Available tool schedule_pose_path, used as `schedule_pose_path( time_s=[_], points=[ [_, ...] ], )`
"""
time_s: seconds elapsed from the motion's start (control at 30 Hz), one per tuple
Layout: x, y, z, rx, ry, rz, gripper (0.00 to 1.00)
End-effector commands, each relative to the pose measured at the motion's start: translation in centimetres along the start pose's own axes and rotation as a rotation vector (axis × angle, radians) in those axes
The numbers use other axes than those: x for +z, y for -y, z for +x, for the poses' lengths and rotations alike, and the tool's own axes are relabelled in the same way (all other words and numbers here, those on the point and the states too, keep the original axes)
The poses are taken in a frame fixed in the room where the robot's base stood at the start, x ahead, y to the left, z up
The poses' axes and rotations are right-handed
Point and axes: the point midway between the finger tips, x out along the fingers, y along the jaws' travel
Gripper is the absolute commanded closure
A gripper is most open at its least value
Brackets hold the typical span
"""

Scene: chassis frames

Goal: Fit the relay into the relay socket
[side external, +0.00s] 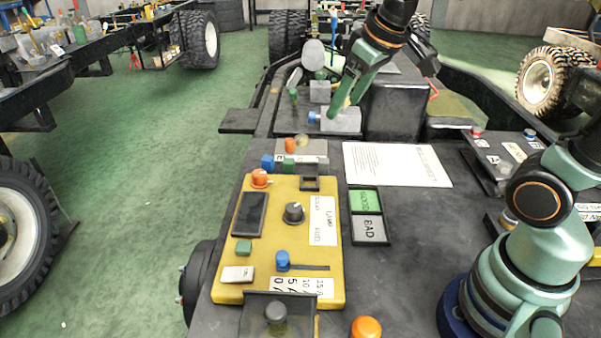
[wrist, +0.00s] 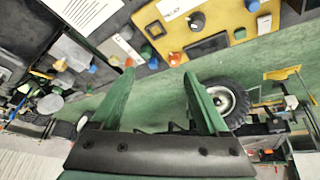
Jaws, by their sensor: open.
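My gripper (side external: 338,105) is open with nothing between its green fingers, above the grey parts at the back of the bench. In the wrist view its fingers (wrist: 159,75) are spread apart over the green floor. A small black square frame (side external: 310,184), which looks like the relay socket, is at the far edge of the yellow panel (side external: 228,290); it also shows in the wrist view (wrist: 155,29). I cannot tell for sure which part is the relay. A blue block (side external: 267,161) and a green block (side external: 289,165) sit by a grey labelled strip (side external: 314,151) behind the panel.
The panel carries an orange knob (side external: 260,178), a black dial (side external: 294,212) and a blue slider (side external: 283,260). A green-and-grey GOOD/BAD tray (side external: 386,240) and a white sheet (side external: 397,164) lie to its right. A dark box (side external: 395,108) stands close right of my gripper.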

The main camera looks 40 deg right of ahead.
Motion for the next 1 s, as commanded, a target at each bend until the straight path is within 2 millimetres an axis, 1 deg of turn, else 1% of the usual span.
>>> schedule_pose_path(
  time_s=[0.03, 0.1, 0.27, 0.37, 0.47, 0.5, 0.57, 0.63, 0.7, 0.8, 0.9, 1.0],
  points=[
    [-1.4, -0.2, 0.8, -0.002, 0.014, -0.021, 0.22],
    [-3.1, -0.5, 1.7, -0.004, 0.027, -0.052, 0.22],
    [-6.7, -1.1, 4.7, -0.010, 0.055, -0.124, 0.22],
    [-8.8, -1.4, 7.0, -0.014, 0.072, -0.169, 0.22],
    [-10.5, -1.7, 9.6, -0.020, 0.089, -0.213, 0.22],
    [-11.1, -1.8, 10.8, -0.023, 0.096, -0.231, 0.22],
    [-11.9, -1.9, 12.5, -0.026, 0.105, -0.258, 0.22],
    [-12.7, -2.1, 14.7, -0.031, 0.117, -0.288, 0.22],
    [-13.2, -2.2, 16.9, -0.036, 0.128, -0.318, 0.22],
    [-13.8, -2.3, 19.6, -0.043, 0.140, -0.354, 0.22],
    [-14.0, -2.4, 21.6, -0.047, 0.148, -0.380, 0.22],
    [-14.1, -2.4, 22.7, -0.050, 0.153, -0.396, 0.22]
  ],
)
